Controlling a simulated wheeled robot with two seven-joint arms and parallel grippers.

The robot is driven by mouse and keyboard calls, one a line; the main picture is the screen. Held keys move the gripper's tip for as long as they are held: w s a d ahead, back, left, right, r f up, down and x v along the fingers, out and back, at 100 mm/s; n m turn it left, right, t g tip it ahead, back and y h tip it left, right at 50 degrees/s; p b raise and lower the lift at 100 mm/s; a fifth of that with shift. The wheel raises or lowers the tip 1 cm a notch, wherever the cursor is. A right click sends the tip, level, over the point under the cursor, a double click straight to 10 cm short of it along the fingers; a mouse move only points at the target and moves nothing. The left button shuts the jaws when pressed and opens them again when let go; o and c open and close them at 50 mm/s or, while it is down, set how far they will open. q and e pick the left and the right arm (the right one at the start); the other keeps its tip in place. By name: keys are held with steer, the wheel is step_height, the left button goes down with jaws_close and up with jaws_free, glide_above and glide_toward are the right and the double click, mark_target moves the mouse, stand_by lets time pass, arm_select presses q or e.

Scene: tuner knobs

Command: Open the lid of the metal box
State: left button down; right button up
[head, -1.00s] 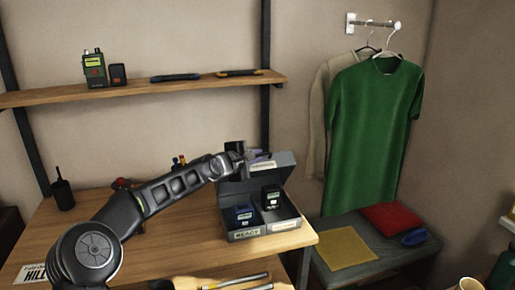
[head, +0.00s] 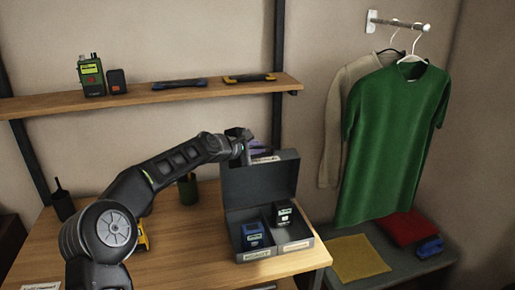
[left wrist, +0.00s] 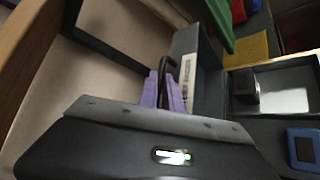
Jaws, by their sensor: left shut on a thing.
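The dark grey metal box (head: 275,252) stands near the right end of the wooden table. Its lid (head: 262,182) is raised, standing roughly upright at the back; the lid also shows in the left wrist view (left wrist: 205,75). Two compartments hold a blue device (head: 252,235) and a black device (head: 283,213). My left gripper (head: 256,149) is at the lid's top edge. In the left wrist view its purple fingers (left wrist: 167,88) are closed around a thin black handle (left wrist: 166,66) beside the lid. My right gripper is not in view.
A shelf (head: 150,95) above holds a green radio (head: 91,76) and other small items. A dark green cup (head: 187,190) stands on the table behind my arm. To the right are hanging shirts (head: 395,140) and a bench (head: 390,265) with folded cloths.

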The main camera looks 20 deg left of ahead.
arm_select(q)
steer(key=shift+r, duration=0.1)
steer(key=c, duration=1.8)
jaws_free()
steer(key=shift+s+a+r+b, duration=0.1)
steer(key=shift+s+a+b, duration=0.15)
steer(key=shift+s+b, duration=0.25)
steer(key=b+v, duration=0.2)
steer(key=v, duration=0.4)
steer(key=shift+s+r, duration=0.2)
steer(key=shift+s, duration=0.15)
steer(key=shift+c, duration=0.6)
